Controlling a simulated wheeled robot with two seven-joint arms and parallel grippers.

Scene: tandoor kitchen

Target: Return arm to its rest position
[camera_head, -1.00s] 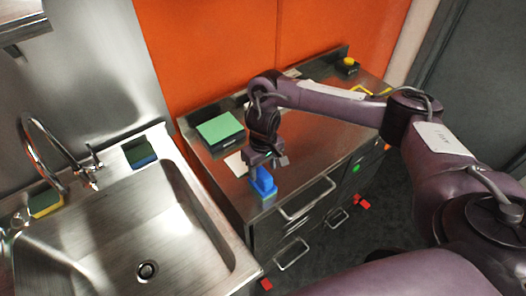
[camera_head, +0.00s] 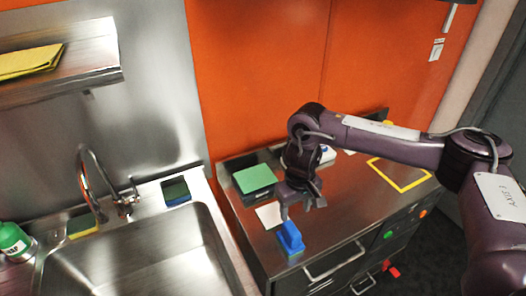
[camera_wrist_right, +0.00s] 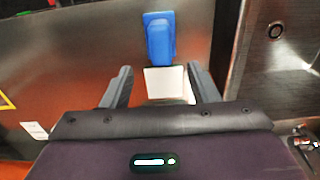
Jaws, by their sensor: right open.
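My right arm reaches in from the right in the head view. Its right gripper (camera_head: 302,205) points down over the steel counter, close above and behind a blue block-like object (camera_head: 290,238). In the right wrist view the gripper (camera_wrist_right: 160,78) is open, with nothing between its fingers. The blue object (camera_wrist_right: 159,38) stands beyond the fingertips, apart from them. A white square (camera_wrist_right: 168,84) lies on the counter between and below the fingers. My left gripper is not in view.
A green-topped dark box (camera_head: 255,179) stands on the counter behind the gripper. A yellow outlined square (camera_head: 400,175) marks a bare area to the right. The sink (camera_head: 150,255) and faucet (camera_head: 90,175) are at left, under a shelf (camera_head: 85,60).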

